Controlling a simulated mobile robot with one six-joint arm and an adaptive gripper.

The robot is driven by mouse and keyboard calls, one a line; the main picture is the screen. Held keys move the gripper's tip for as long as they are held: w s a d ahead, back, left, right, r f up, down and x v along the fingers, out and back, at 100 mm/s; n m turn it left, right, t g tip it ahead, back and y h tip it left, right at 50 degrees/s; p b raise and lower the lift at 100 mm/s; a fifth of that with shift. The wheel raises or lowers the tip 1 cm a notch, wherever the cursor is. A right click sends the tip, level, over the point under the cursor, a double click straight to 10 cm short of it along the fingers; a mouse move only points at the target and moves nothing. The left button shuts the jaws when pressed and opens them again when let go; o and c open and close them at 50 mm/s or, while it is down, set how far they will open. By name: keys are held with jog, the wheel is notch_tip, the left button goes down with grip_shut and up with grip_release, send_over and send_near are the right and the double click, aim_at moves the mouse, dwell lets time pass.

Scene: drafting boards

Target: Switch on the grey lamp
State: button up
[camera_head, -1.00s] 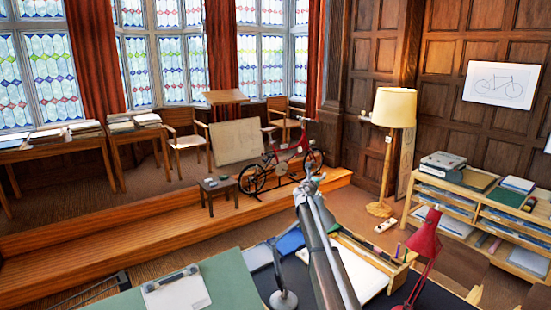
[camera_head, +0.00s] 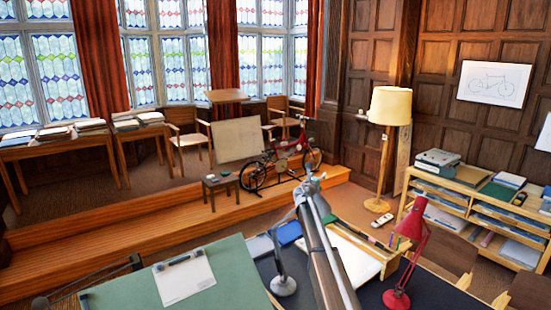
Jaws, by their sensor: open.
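The grey lamp, as far as I can make it out, stands on the dark desk surface just left of my arm. Its round pale grey base (camera_head: 284,286) and thin stem (camera_head: 276,258) show. I cannot make out its head or switch. My own grey arm rises from the bottom middle and covers part of the desk right of this lamp.
A red desk lamp (camera_head: 412,225) stands right of my arm. A green drafting board (camera_head: 230,270) with a clipboard (camera_head: 185,280) lies at front left. A tall floor lamp (camera_head: 390,106) and a shelf unit (camera_head: 455,180) stand behind, at right.

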jog(key=s+d+f+m+g+b, duration=0.5)
jog(key=s+f+m, duration=0.65)
jog(key=s, duration=0.45)
jog(key=s+d+f+m+g+b, duration=0.3)
jog(key=s+f+m+g+b, duration=0.35)
jog(key=s+f+m, duration=0.6)
jog(key=s+a+f+m+g+y+b, duration=0.2)
jog(key=s+f, duration=0.4)
jog(key=s, duration=0.5)
jog(key=s+a+f+m+g+y+b, duration=0.1)
jog(key=s+a+f+m+y+b, duration=0.2)
jog(key=s, duration=0.8)
jog(key=s+a+f+m+g+y+b, duration=0.2)
jog(key=s+a+f+m+y+b, duration=0.1)
jog(key=s+f, duration=0.6)
jog(key=s+a+b, duration=0.1)
jog(key=s+b, duration=0.1)
jog(key=shift+s+a+f+m+g+y+b, duration=0.3)
jog(key=shift+s+g+y+b, duration=0.05)
jog(key=shift+s+y+b, duration=0.05)
